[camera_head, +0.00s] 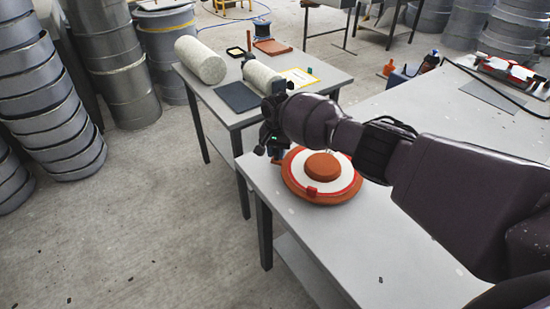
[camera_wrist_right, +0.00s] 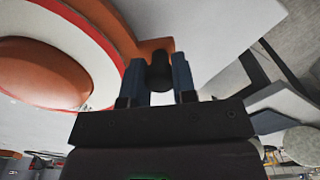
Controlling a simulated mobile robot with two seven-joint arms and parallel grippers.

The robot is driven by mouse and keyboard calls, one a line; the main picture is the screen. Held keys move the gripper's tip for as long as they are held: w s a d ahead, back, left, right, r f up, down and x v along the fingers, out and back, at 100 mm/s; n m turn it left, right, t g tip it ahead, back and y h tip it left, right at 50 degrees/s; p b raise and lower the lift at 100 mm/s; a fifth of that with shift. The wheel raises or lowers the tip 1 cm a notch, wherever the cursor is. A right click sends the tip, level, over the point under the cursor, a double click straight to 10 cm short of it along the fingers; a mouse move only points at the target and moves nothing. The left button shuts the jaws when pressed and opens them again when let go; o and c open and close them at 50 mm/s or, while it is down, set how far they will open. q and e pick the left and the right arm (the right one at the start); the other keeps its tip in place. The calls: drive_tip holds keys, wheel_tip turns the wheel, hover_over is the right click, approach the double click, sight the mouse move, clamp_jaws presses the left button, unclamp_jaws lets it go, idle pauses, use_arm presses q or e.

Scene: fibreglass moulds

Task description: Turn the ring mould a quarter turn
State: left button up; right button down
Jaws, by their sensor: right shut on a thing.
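The ring mould (camera_head: 322,166) lies flat near the left corner of the grey table. It has an orange base, a white ring with a red edge, and an orange dome in the middle. A small red block sits on its front rim. In the right wrist view, the mould (camera_wrist_right: 45,72) fills the upper left, and an orange lug reaches out from it. My right gripper (camera_head: 276,151) is at the mould's back left edge. Its blue fingers (camera_wrist_right: 160,78) are shut on a dark peg (camera_wrist_right: 160,68) at the lug. My left gripper is not in view.
A second table stands behind, with white rolls (camera_head: 200,60), a dark mat (camera_head: 238,97) and a yellow-edged sheet (camera_head: 299,77). Tools (camera_head: 505,70) lie at the far right of my table (camera_head: 390,240). The table in front of the mould is mostly clear. Grey drums stand at the left.

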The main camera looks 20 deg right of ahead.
drive_tip(key=shift+w+d+f+m+b, duration=0.15)
drive_tip(key=shift+w+d+m+b, duration=1)
drive_tip(key=shift+w+m, duration=0.35)
drive_tip(key=shift+w+d+m+b, duration=0.3)
drive_tip(key=shift+w+d+m, duration=0.15)
drive_tip(key=shift+d, duration=0.1)
drive_tip(key=shift+w+d+m+b, duration=0.3)
drive_tip(key=shift+d+m, duration=0.15)
drive_tip(key=shift+d, duration=0.1)
drive_tip(key=shift+w+d+m+b, duration=0.4)
drive_tip(key=shift+w+d+m, duration=0.05)
drive_tip(key=shift+d+m, duration=0.3)
drive_tip(key=shift+w+d+m, duration=0.2)
drive_tip(key=shift+d+m, duration=0.15)
drive_tip(key=shift+d, duration=0.1)
drive_tip(key=shift+w+d+m+b, duration=0.25)
drive_tip(key=shift+d+m+b, duration=0.25)
drive_tip(key=shift+d, duration=0.1)
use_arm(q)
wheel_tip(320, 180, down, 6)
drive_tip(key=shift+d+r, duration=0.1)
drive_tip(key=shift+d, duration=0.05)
use_arm(e)
drive_tip(key=shift+r, duration=0.2)
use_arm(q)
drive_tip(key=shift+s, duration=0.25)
use_arm(e)
drive_tip(key=shift+d, duration=0.1)
drive_tip(key=c, duration=0.9)
unclamp_jaws()
